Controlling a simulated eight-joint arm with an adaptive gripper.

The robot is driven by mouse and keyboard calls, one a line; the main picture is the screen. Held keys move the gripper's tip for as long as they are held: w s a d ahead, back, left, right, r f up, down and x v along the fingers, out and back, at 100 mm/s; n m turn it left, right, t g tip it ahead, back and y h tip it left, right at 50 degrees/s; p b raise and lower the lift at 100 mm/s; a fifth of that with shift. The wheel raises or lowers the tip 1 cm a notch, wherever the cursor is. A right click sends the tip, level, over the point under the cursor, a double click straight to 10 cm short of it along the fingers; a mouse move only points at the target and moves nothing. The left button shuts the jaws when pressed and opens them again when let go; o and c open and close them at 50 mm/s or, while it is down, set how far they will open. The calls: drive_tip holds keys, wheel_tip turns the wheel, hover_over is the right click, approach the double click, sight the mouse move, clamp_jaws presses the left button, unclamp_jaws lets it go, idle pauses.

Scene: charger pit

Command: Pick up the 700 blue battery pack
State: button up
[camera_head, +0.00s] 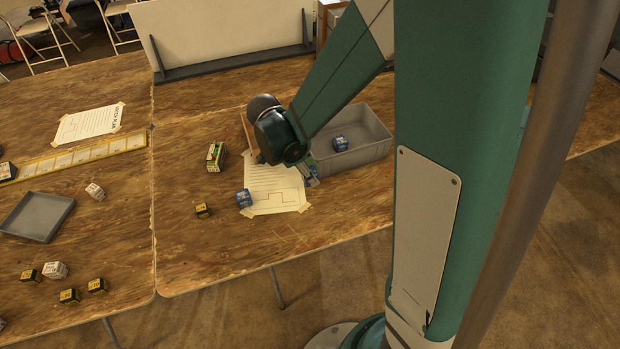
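A small blue battery pack (244,198) stands on the table at the left edge of a taped paper sheet (268,188). A second blue pack (341,143) lies inside the grey bin (376,153). The number 700 cannot be read on either pack. My gripper (312,180) points down over the right side of the sheet, beside the bin's left end. It is to the right of the first blue pack and apart from it. It is small and partly hidden by my arm, so whether its fingers are open or shut cannot be told.
A green box (215,157) and a black-and-yellow pack (202,210) stand left of the sheet. Several small packs, a grey tray (37,216) and a yellow-edged strip (85,157) are on the left table. A white panel (225,38) stands at the back. The table's front right is clear.

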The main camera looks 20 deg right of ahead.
sight(313, 171)
drive_tip(key=shift+r+p, duration=0.3)
drive_tip(key=shift+r, duration=1.2)
